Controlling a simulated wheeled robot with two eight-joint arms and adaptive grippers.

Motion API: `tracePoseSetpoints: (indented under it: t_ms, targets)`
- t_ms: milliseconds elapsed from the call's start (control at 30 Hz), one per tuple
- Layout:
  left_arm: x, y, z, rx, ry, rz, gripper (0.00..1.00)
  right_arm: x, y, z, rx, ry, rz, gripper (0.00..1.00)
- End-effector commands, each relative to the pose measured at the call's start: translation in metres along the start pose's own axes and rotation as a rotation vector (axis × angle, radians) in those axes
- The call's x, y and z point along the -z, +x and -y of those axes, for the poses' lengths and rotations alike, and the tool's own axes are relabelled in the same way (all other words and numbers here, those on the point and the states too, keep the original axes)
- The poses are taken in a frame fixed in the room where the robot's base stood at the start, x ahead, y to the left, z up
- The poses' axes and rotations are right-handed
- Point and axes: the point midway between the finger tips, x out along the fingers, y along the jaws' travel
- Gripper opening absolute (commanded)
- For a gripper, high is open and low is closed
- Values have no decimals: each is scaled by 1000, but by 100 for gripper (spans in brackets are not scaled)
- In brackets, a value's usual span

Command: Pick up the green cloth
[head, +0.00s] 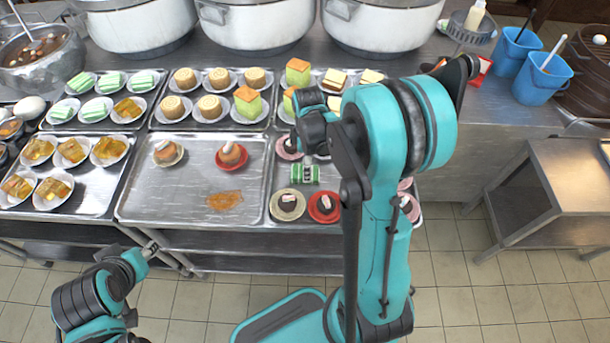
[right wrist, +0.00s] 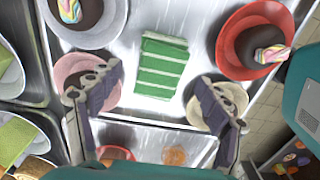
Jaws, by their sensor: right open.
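The green cloth (head: 305,173), folded with pale stripes, lies on the right-hand metal tray among small dishes. In the right wrist view the cloth (right wrist: 160,66) lies flat, with its lower end near the level of my fingertips. My right gripper (right wrist: 163,100) is open and empty, one finger on each side of the cloth's lower end and apart from it. In the head view my right arm hides part of this tray and most of the gripper. My left gripper (head: 150,249) is low at the left, in front of the counter, away from the cloth; its jaws are too small to read.
A red dish (head: 323,208) and a pale dish (head: 287,205) with dark cakes sit just in front of the cloth. The middle tray (head: 190,205) is partly bare, with an orange smear. Large pots (head: 258,24) stand behind.

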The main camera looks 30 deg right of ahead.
Motion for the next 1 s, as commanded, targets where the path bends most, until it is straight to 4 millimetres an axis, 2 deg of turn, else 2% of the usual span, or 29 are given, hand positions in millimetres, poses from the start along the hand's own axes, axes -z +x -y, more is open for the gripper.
tracePoseSetpoints:
  t_ms: [33,200,433,467,633,667,1000]
  targets:
    - [-5,7,0,0,0,0,40,1,12,1,0,-1,0,78]
    - [-11,15,0,0,0,0,40,1,36,2,-1,0,0,78]
    - [-10,14,0,0,0,0,40,1,36,2,-1,0,0,78]
    - [-10,14,0,0,0,0,40,1,36,2,-1,1,0,72]
    - [-10,14,0,0,0,0,40,1,36,2,-1,1,0,27]
    - [-10,14,0,0,0,0,40,1,36,2,-1,1,0,24]
    - [-10,14,0,0,0,0,40,1,34,2,-1,1,0,24]
